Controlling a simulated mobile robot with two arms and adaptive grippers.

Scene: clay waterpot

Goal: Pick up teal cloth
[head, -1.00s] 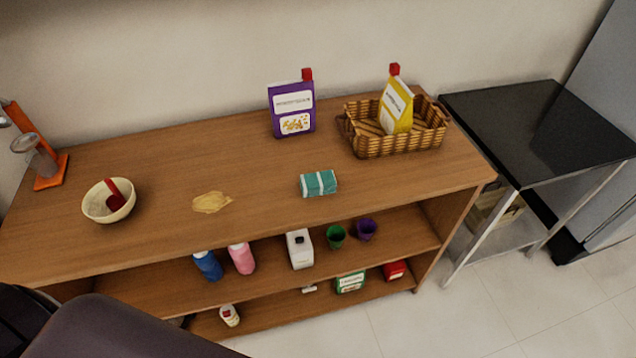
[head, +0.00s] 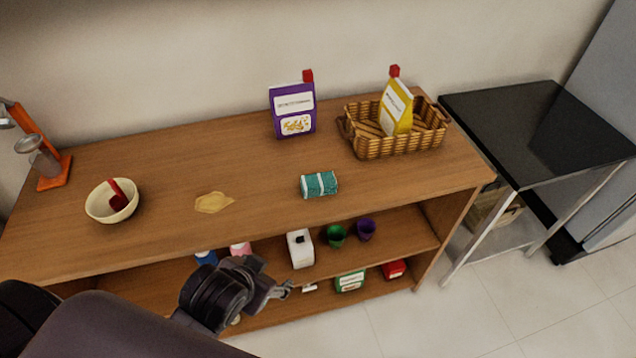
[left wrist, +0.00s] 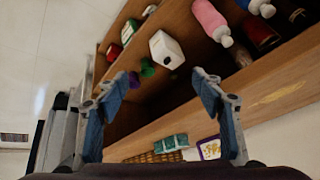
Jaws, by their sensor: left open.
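The teal cloth (head: 318,184), folded with white bands, lies on the wooden shelf top (head: 160,170) near its front edge, right of a tan spill (head: 213,202). It also shows in the left wrist view (left wrist: 168,146), low in the picture between the fingers. My left gripper (head: 283,290) is in front of the shelf unit, lower than its top and to the left of the cloth. In the left wrist view my left gripper (left wrist: 162,100) is open and empty, its two fingers wide apart. The cloth is apart from it. My right gripper is not in view.
A purple box (head: 292,110) and a wicker basket (head: 360,149) holding a yellow bag (head: 396,106) stand behind the cloth. A cream bowl (head: 98,212) is at the left. Bottles and cups fill the shelf below. A black-topped table (head: 540,130) stands at the right.

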